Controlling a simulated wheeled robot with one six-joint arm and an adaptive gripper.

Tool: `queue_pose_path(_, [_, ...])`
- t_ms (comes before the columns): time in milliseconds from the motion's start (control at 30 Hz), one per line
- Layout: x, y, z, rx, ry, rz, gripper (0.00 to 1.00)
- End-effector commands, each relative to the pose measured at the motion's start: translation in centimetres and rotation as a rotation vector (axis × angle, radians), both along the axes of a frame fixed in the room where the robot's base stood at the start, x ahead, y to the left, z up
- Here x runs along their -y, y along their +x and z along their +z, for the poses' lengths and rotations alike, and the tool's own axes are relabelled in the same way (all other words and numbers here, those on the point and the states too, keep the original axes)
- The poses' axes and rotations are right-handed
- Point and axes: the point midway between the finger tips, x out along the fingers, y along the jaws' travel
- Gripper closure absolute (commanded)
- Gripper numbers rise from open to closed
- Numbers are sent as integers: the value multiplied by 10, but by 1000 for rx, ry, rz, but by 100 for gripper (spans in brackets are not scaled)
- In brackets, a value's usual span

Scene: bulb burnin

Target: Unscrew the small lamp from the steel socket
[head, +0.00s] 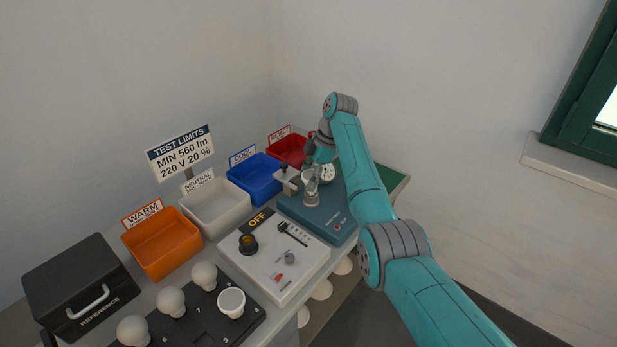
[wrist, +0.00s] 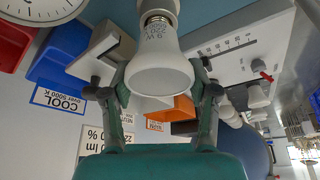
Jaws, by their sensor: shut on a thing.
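The small lamp (wrist: 160,68) is a white bulb with "9 W" print near its neck. In the wrist view it sits between the two fingers of my gripper (wrist: 163,86), which is shut on it. The lamp's neck meets the steel socket (wrist: 157,7) at the top edge of that view. In the head view the steel socket (head: 311,199) stands on the blue tester box, and my gripper (head: 315,172) is right above it. My gripper hides most of the lamp there. I cannot tell how far the thread is in.
A grey block (head: 288,181) stands close beside the socket, and a round dial (head: 327,174) is behind it. Orange (head: 162,243), white, blue (head: 254,178) and red bins line the wall. The grey panel (head: 274,259) and a black tray with several bulbs are nearer.

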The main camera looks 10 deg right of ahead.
Motion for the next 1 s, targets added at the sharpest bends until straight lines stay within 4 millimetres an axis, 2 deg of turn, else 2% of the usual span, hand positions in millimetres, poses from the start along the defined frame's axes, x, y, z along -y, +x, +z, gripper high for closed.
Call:
queue_pose_path(300, [-5, -6, -2, -14, 3, 307, 75])
queue_pose_path(600, [-7, -7, -4, -13, 4, 346, 75])
queue_pose_path(633, [-7, -7, -4, -14, 4, 345, 38])
queue_pose_path(700, [-7, -7, -3, -12, 5, 344, 21])
queue_pose_path(1000, [-6, -5, -2, -6, 2, 338, 21])
